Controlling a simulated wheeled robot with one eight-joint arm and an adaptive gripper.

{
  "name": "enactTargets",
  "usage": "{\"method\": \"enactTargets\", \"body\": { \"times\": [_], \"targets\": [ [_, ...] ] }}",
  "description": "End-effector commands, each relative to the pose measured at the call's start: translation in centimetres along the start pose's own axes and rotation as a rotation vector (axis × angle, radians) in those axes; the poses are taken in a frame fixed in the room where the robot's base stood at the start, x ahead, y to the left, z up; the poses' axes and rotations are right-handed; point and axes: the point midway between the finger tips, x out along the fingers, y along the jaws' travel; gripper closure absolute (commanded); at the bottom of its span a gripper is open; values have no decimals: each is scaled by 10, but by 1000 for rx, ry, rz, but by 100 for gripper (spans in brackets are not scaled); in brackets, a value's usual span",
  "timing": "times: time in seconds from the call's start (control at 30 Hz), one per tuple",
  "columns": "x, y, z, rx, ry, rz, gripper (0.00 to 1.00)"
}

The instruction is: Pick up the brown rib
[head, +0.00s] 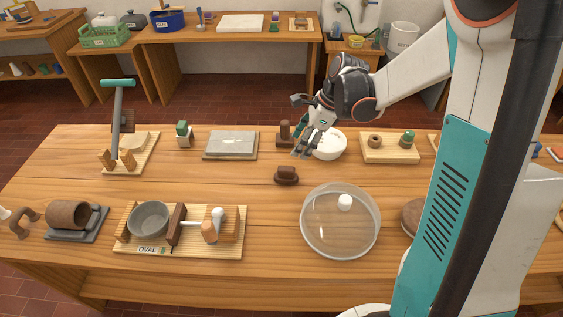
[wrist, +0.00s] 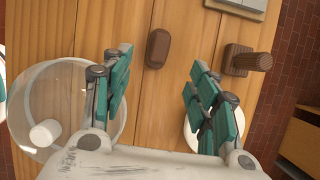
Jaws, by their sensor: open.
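A small dark brown rounded piece, which looks like the brown rib (head: 286,176), lies by itself on the wooden table near the middle. In the wrist view the rib (wrist: 158,48) shows as a rounded oblong block on bare wood, ahead of the gap between my fingers. My gripper (head: 303,151) is open and empty, above the table and slightly behind and right of the rib in the head view. Its teal-padded fingers (wrist: 161,72) are spread wide in the wrist view, with nothing between them. Nothing hides the rib.
A clear round lid (head: 340,240) with a white knob sits in front. A white round bowl (head: 329,146) and a brown stamp-like piece (head: 285,135) stand close to my gripper. The tray marked OVAL (head: 190,247) is at front left. Wood around the rib is clear.

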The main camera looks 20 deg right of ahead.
Motion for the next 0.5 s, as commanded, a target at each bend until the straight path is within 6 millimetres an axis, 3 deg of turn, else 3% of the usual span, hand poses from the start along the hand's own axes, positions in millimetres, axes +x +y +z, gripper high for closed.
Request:
{"method": "enactTargets", "body": {
  "times": [0.17, 0.5],
  "targets": [
    [17, -2, -3, 36, -7, 10, 46],
    [78, -2, -3, 35, -6, 9, 46]
  ]
}}
